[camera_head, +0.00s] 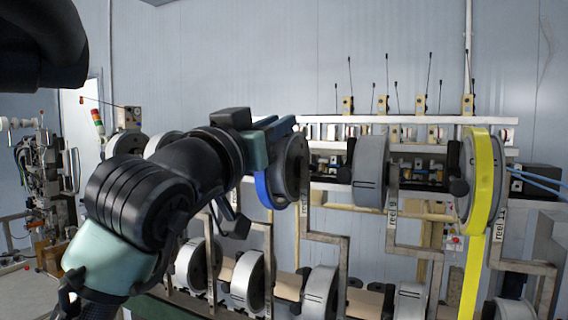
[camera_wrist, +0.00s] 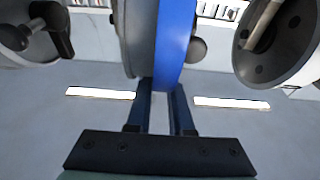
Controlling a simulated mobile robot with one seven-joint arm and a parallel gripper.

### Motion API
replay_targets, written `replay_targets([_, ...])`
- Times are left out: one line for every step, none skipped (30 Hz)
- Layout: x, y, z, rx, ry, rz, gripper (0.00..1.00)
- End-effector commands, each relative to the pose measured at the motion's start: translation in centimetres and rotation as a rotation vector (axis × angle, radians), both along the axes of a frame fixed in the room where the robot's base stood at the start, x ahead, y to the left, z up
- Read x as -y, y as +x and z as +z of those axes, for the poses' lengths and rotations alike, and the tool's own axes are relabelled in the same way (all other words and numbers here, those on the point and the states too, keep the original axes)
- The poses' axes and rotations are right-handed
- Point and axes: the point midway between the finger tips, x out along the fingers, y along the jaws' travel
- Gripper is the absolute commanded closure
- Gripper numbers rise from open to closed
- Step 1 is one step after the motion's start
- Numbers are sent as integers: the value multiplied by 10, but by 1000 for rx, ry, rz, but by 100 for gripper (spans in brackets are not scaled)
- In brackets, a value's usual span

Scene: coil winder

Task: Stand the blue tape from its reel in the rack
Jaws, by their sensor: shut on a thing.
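The blue tape (camera_head: 263,190) shows in the head view as a blue curved band beside a grey reel (camera_head: 293,165) on the winder. In the wrist view the blue tape (camera_wrist: 174,45) is a wide upright band against a grey reel disc (camera_wrist: 138,35). My gripper (camera_wrist: 160,88) is shut on the lower edge of the blue tape, its two fingers close on either side of it. I cannot tell whether the tape is clear of the reel. In the head view my arm hides the fingertips and part of the tape. I cannot make out the rack with certainty.
A grey reel (camera_head: 370,162) and a reel with yellow tape (camera_head: 480,185) hanging down stand to the right. Several reels sit on a lower row (camera_head: 320,290). Bent metal brackets stand between. Wrist view: reels flank the gripper at left (camera_wrist: 30,30) and right (camera_wrist: 285,45).

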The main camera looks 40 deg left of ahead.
Motion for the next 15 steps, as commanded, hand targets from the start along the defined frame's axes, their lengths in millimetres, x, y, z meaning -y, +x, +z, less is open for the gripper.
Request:
replay_targets([-1,1,-1,-4,-2,1,100])
replay_targets([-1,1,-1,-4,-2,2,100])
replay_targets([-1,1,-1,-4,-2,2,100])
replay_targets([-1,1,-2,-4,-2,2,77])
replay_targets([-1,1,-1,-4,-2,2,72])
replay_targets([-1,0,-1,-3,-2,1,72])
replay_targets([-1,0,-1,-3,-2,1,72])
replay_targets([-1,0,-1,-3,-2,1,72])
replay_targets([-1,0,-1,-3,-2,1,72])
replay_targets([-1,0,-1,-2,-1,1,72])
replay_targets([0,0,-1,-2,-1,1,72])
replay_targets([0,0,-1,-2,-1,1,72])
replay_targets([0,0,-1,-2,-1,1,72])
replay_targets([0,0,-1,-1,0,1,72])
replay_targets([0,0,0,-1,0,1,72])
